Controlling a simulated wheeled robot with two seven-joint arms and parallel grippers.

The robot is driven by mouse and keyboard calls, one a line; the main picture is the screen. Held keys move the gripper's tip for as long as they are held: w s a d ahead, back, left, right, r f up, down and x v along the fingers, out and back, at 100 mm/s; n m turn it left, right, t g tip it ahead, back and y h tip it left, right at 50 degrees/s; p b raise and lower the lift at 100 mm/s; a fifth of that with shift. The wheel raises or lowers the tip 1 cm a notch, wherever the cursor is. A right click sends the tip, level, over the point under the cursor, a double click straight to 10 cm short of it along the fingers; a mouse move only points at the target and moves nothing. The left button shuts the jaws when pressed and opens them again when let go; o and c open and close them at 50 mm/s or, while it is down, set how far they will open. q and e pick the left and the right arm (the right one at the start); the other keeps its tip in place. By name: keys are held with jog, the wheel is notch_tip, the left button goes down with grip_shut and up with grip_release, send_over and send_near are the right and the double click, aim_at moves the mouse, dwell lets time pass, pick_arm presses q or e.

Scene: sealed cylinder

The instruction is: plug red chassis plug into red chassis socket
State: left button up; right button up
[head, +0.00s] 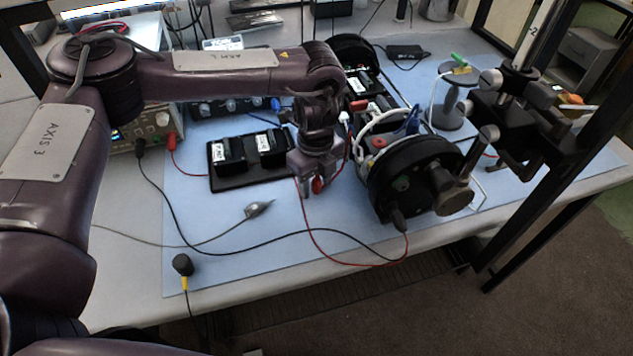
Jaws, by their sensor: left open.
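My left gripper (316,190) points down over the blue mat, between the battery tray and the black cylinder. It is open. A small red plug (318,185) shows at its fingertips; I cannot tell whether it lies between the fingers or just in front of them. The sealed cylinder's black round end cap (418,178) stands to the right of the gripper, apart from it. A small red part (379,142) shows at the cap's upper left; I cannot tell whether it is the red chassis socket. My right gripper is not in view.
Black batteries (250,150) sit on a tray left of the gripper. A power supply (150,128) with leads stands behind. Loose red and black cables cross the mat's (225,265) front. A dark clamp stand (510,100) and a spool (455,105) stand right of the cylinder.

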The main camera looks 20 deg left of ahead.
aim_at(316, 178)
pick_arm(q)
grip_shut()
dwell(0.3)
jog(key=shift+r, duration=0.1)
jog(key=shift+r, duration=0.6)
notch_tip(316, 178, up, 19)
jog(key=shift+f+p, duration=0.15)
jog(key=shift+p, duration=0.25)
